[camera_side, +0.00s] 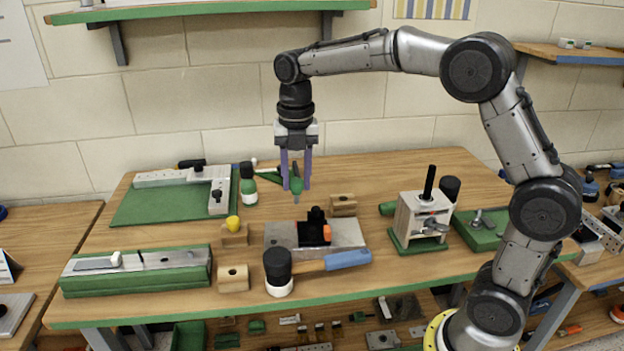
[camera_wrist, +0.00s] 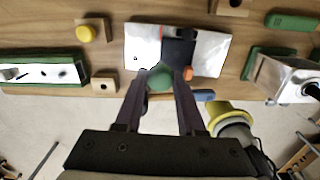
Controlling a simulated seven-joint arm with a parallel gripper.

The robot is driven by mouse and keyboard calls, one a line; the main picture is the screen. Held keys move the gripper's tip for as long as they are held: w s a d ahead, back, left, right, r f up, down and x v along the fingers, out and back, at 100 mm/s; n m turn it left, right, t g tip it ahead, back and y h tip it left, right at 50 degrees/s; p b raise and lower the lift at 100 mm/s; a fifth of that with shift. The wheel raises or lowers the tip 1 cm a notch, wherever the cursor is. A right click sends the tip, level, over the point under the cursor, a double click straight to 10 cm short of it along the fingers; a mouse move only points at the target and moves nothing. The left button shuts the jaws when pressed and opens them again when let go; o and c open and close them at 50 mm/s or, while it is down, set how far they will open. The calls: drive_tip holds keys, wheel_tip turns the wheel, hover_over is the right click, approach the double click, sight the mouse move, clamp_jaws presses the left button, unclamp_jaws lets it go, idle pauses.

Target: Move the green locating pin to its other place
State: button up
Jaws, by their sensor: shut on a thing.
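My gripper (camera_side: 295,181) is shut on the green locating pin (camera_side: 297,187) and holds it upright in the air, above and behind the metal plate. The pin's grey tip points down and touches nothing. In the wrist view the green head (camera_wrist: 160,79) shows between my fingertips (camera_wrist: 163,88), hiding its shank. A wooden block (camera_side: 232,279) at the front left has an open hole on top. Another wooden block (camera_side: 232,240) carries a yellow-headed pin (camera_side: 233,223). A third wooden block (camera_side: 343,207) stands behind the plate, to the right of my gripper; I cannot tell whether its hole is empty.
The metal plate (camera_side: 350,233) bears a black fixture (camera_side: 315,228) with an orange part. A mallet (camera_side: 345,260) lies in front. A long green-based rail (camera_side: 140,270) lies left; a clamp fixture (camera_side: 422,222) stands right.

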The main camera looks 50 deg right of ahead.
drive_tip(key=w+a+f, duration=0.2)
drive_tip(key=a+f, duration=0.3)
drive_tip(key=f, duration=0.2)
drive_tip(key=shift+w+a+n, duration=0.15)
drive_tip(key=shift+w+n, duration=0.15)
drive_tip(key=shift+n, duration=0.1)
drive_tip(key=shift+f, duration=0.2)
idle(0.5)
drive_tip(key=shift+f, duration=0.6)
drive_tip(key=shift+f, duration=1.15)
idle(0.7)
drive_tip(key=o, duration=0.7)
drive_tip(key=shift+o, duration=0.2)
drive_tip(key=shift+r, duration=0.1)
